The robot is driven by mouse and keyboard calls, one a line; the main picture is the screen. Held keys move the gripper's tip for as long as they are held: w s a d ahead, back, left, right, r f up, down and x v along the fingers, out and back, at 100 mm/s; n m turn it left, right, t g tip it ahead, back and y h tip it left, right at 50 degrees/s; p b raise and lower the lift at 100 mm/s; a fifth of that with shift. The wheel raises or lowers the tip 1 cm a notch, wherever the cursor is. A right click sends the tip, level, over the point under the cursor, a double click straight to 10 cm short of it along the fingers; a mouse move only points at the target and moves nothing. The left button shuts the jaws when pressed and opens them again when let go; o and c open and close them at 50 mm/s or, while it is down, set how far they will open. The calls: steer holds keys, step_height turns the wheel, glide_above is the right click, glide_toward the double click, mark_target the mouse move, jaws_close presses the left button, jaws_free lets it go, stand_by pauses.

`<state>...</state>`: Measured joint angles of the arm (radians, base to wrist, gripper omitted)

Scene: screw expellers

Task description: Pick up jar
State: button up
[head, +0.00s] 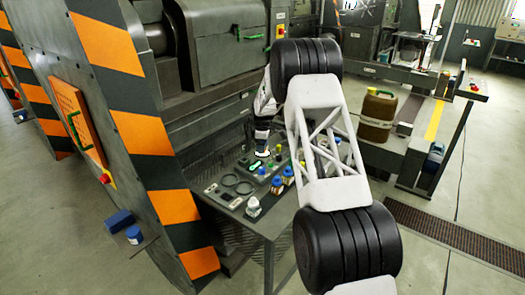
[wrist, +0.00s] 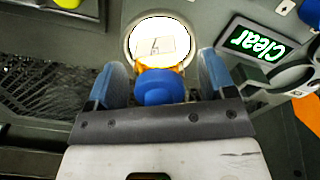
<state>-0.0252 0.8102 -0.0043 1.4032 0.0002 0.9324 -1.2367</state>
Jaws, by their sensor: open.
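My gripper (wrist: 161,66) is open in the wrist view, with one blue finger on each side of a small jar with a blue lid (wrist: 160,88). An amber-orange part of the jar shows around the lid. I cannot tell whether the fingers touch it. In the head view my gripper (head: 262,150) is low over the panel table, partly hidden by my arm, and the jar between its fingers cannot be made out. Other blue-lidded jars (head: 277,183) stand on the table to the right of my gripper.
In the wrist view a bright white disc (wrist: 160,42) lies just beyond the jar, and a lit green "Clear" sign (wrist: 255,43) is to the right.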

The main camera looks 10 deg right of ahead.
stand_by(0.3)
steer(key=c, duration=1.1)
steer(key=shift+r, duration=0.15)
steer(key=shift+r, duration=1.75)
steer(key=s, duration=1)
steer(key=s+r, duration=0.1)
steer(key=s, duration=0.5)
steer(key=shift+d+r, duration=0.1)
steer(key=shift+d, duration=0.1)
